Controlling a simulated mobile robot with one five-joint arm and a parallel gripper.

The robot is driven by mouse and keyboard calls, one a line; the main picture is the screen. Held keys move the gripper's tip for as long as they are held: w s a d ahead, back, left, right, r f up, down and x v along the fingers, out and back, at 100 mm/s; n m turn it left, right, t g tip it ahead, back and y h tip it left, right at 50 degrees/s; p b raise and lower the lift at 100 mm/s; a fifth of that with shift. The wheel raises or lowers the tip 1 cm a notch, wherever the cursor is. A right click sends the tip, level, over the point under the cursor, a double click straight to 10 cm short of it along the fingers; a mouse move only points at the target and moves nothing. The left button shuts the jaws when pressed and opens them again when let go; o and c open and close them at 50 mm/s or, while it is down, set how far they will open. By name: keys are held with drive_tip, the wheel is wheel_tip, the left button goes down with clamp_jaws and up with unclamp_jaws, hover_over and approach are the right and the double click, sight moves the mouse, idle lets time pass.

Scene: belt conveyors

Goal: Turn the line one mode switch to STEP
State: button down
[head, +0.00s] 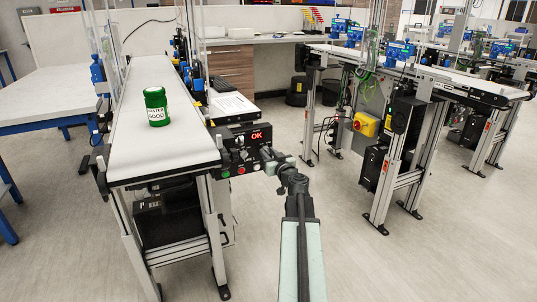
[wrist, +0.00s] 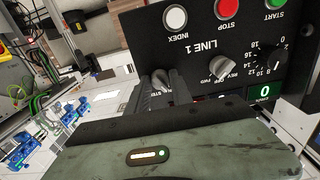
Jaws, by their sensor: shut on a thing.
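The black LINE 1 control panel (wrist: 205,55) fills the upper part of the wrist view, turned upside down. My gripper (wrist: 163,88) is shut on the grey knob of the mode switch (wrist: 160,76), at the panel's left side. The fingers hide part of the knob and its lettering, so I cannot read its setting. In the head view, the same panel (head: 230,138) hangs at the near end of the left conveyor with a red OK display, and my gripper (head: 268,157) reaches its right end.
Beside the held knob are a FWD/REV knob (wrist: 222,68), a numbered dial (wrist: 263,60), and INDEX (wrist: 175,18), STOP (wrist: 228,8) and START (wrist: 275,4) buttons. A green jar (head: 156,107) stands on the left conveyor (head: 150,145). Open floor lies right of the panel.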

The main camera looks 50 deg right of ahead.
drive_tip(key=m, duration=1.1)
drive_tip(key=shift+m, duration=0.3)
idle(0.6)
drive_tip(key=c, duration=1.1)
unclamp_jaws()
drive_tip(key=shift+c, duration=0.2)
drive_tip(key=shift+a, duration=0.1)
